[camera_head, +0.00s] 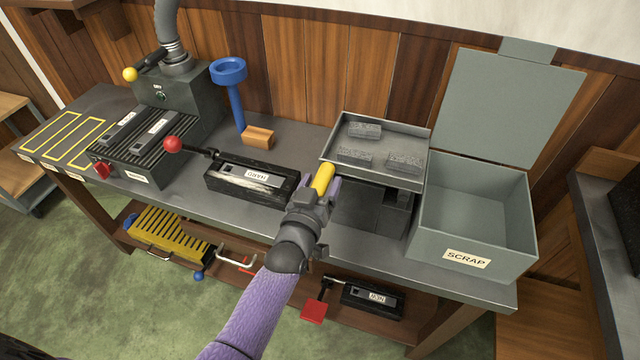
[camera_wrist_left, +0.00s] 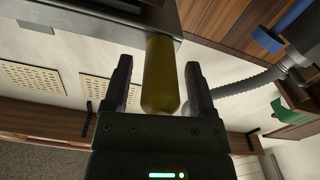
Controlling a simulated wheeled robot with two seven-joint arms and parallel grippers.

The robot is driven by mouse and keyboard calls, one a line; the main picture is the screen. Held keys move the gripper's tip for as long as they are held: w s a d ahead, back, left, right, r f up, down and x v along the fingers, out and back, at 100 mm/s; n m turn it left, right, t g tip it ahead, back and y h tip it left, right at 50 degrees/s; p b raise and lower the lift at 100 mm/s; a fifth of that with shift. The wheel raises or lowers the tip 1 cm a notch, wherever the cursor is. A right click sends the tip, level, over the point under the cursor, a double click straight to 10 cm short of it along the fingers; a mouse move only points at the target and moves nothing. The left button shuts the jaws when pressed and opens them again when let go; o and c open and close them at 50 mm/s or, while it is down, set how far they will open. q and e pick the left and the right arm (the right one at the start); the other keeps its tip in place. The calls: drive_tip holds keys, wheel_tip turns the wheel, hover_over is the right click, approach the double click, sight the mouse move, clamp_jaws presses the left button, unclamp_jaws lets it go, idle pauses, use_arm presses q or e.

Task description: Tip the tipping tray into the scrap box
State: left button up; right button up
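The tipping tray (camera_head: 345,129) is a shallow grey tray on a dark stand, level, with three rough grey blocks (camera_head: 405,162) in it. Its yellow handle (camera_head: 323,178) sticks out at the front left corner; it also shows in the left wrist view (camera_wrist_left: 161,80). My left gripper (camera_head: 325,186) is at the handle, with one finger on each side and a visible gap, so it looks open around it. The grey scrap box (camera_head: 467,258), labelled SCRAP, stands just right of the tray with its lid (camera_head: 508,105) raised. It looks empty. My right gripper is not in view.
A black die block (camera_head: 250,183) with a red-knobbed lever lies left of my gripper. A ribbed machine (camera_head: 150,140), a blue stand (camera_head: 230,80) and a wooden block (camera_head: 258,137) are further left. A lower shelf holds a yellow ribbed piece (camera_head: 170,235) and another black die (camera_head: 372,298).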

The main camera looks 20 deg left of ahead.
use_arm(q)
clamp_jaws()
idle(1.2)
